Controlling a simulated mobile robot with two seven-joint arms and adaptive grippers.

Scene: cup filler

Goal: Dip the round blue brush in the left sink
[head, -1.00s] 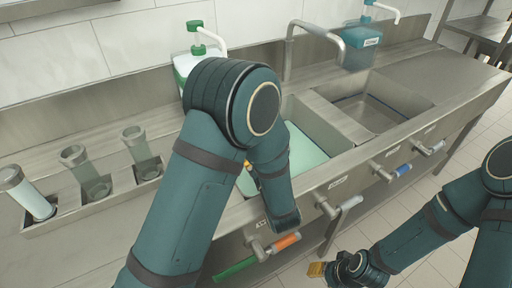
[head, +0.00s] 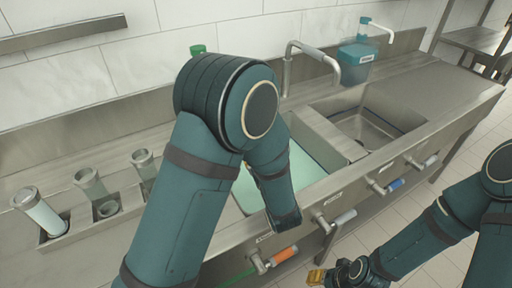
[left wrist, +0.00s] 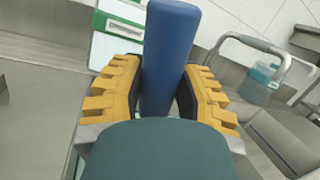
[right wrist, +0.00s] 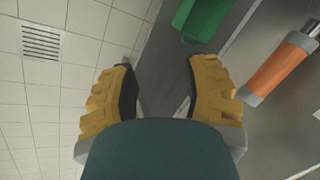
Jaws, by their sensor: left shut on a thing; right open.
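The blue brush (left wrist: 168,50) shows in the left wrist view as a thick blue cylinder standing between the yellow fingers. My left gripper (left wrist: 160,75) is shut on it. The brush's lower end is hidden, and in the head view my left arm hides the brush and most of this gripper. The left sink (head: 318,141) holds pale green liquid (head: 303,172). My left forearm and wrist hang in front of and partly over this sink; I cannot tell whether the brush touches the liquid. My right gripper (right wrist: 160,80) is open and empty, low in front of the counter.
The right sink (head: 375,128) looks empty. A faucet (head: 310,50) and a teal dispenser (head: 356,62) stand behind the sinks. Several clear tubes (head: 40,212) stand in a holder at left. Orange (head: 284,255), grey and blue valve handles (head: 395,185) stick out from the front.

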